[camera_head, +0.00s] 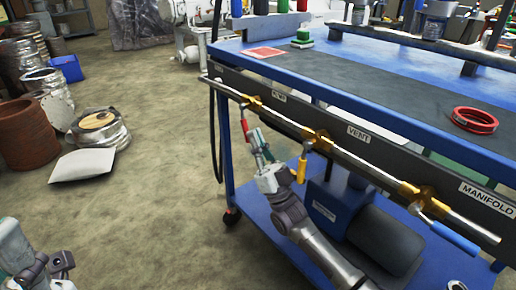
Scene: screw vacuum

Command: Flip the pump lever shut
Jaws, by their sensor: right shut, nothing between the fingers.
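The pump lever (245,127) has a red handle. It hangs down from a brass valve (252,102) on the silver pipe, beside the PUMP label (279,97), and points across the pipe rather than along it. My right gripper (257,139) is shut and empty, its fingertips pointing up right beside the red handle. I cannot tell whether they touch it. My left gripper (45,268) is low in the left corner, over the floor and far from the lever. Its fingers are too unclear to tell open from shut.
The yellow vent lever (302,166) hangs close to the right of my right gripper. The blue manifold lever (455,238) lies nearly along the pipe. A blue pump (332,208) sits on the cart's lower shelf (255,208). Open floor lies left of the cart.

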